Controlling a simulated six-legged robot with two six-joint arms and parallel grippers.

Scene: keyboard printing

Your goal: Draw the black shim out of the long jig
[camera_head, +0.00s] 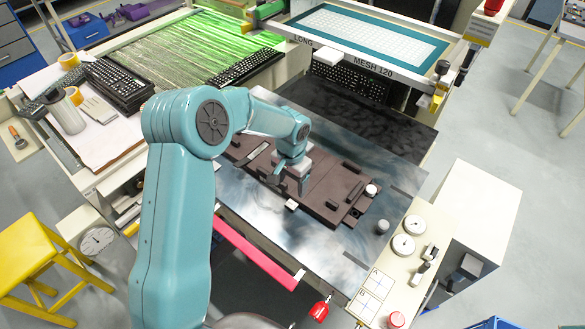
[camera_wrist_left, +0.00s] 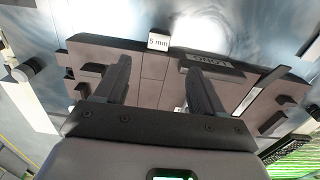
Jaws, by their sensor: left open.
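The long jig (camera_head: 325,185) is a dark brown plate with several black blocks, flat on the glossy metal table. In the left wrist view the jig (camera_wrist_left: 155,88) carries a dark bar marked LONG (camera_wrist_left: 209,67). A small white tag marked "5 mm" (camera_wrist_left: 159,44) sits at the jig's edge; a white tag (camera_head: 291,205) also shows at the jig's near edge in the head view. I cannot clearly make out the black shim itself. My left gripper (camera_head: 291,183) is open over the jig; its two fingers (camera_wrist_left: 158,68) stand apart, with nothing visibly held. My right gripper is not in view.
A screen frame marked MESH 120 (camera_head: 372,68) stands at the back. Keyboards (camera_head: 115,82) and tape rolls lie at the left. A panel with dials (camera_head: 403,243) stands right of the table. A red-pink bar (camera_head: 255,254) runs along the front. The table right of the jig is mostly clear.

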